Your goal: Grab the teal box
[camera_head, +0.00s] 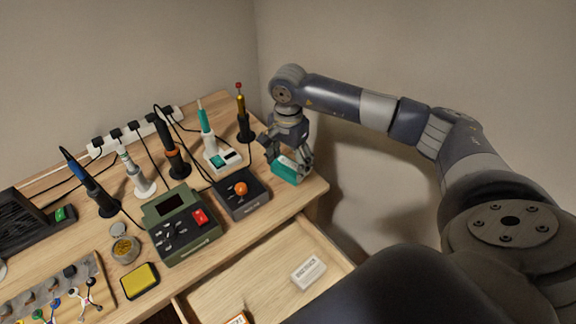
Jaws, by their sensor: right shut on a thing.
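The teal box (284,172) sits at the right end of the wooden workbench, near its back right corner. My right gripper (289,163) reaches down from above and is shut on the teal box, with its fingers on either side of it. The box is at or very near the bench surface; I cannot tell whether it touches. Part of its upper side is hidden by the fingers. My left gripper is not in view.
Several soldering irons in stands, a green device (181,226) and a yellow sponge (140,281) crowd the bench. Below, an open drawer (250,272) holds a white box (308,271).

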